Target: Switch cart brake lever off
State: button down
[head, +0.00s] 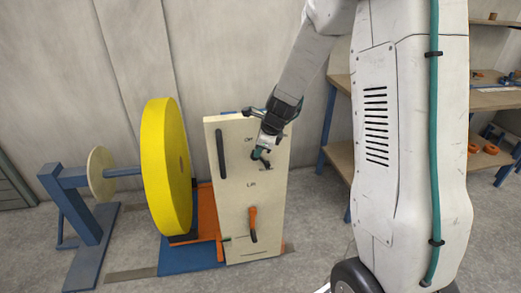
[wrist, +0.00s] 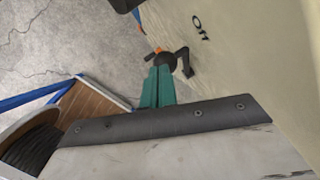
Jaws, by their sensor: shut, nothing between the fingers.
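The cart's upright cream panel (head: 232,225) stands in the middle of the head view. A small dark lever (head: 268,167) sits on its upper right part, below printed letters that look like "Off". In the wrist view the dark lever (wrist: 184,62) has a round hub and a bent arm. My gripper (head: 260,154) is at this lever, with its teal fingers (wrist: 158,72) shut together and empty. The fingertips overlap the hub area in the wrist view; I cannot tell whether they touch it. The gripper partly hides the lever in the head view.
An orange lever (head: 253,224) under the word "Lift" and a black handle (head: 220,154) are on the same panel. A large yellow roll (head: 160,165) on a blue stand (head: 88,205) is at left. Wooden shelves (head: 490,100) stand at right. Bare floor lies in front.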

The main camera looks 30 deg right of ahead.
jog(key=a+v, duration=0.2)
jog(key=v, duration=1.1)
jog(key=shift+s+d, duration=0.2)
jog(key=shift+d, duration=0.05)
jog(key=shift+r, duration=0.15)
jog(key=s+a+r+n+g, duration=0.1)
jog(key=s+a+r+n, duration=0.1)
jog(key=s+n, duration=0.6)
jog(key=s+a+r+n+g+h, duration=0.1)
jog(key=s+a+r+n, duration=0.1)
jog(key=s+n, duration=0.7)
jog(key=s+a+r+n+h, duration=0.1)
jog(key=s+a+n, duration=0.3)
jog(key=s+n, duration=0.4)
jog(key=s+r, duration=0.1)
jog(key=s, duration=0.4)
jog(key=shift+a+g, duration=0.25)
jog(key=shift+g, duration=0.15)
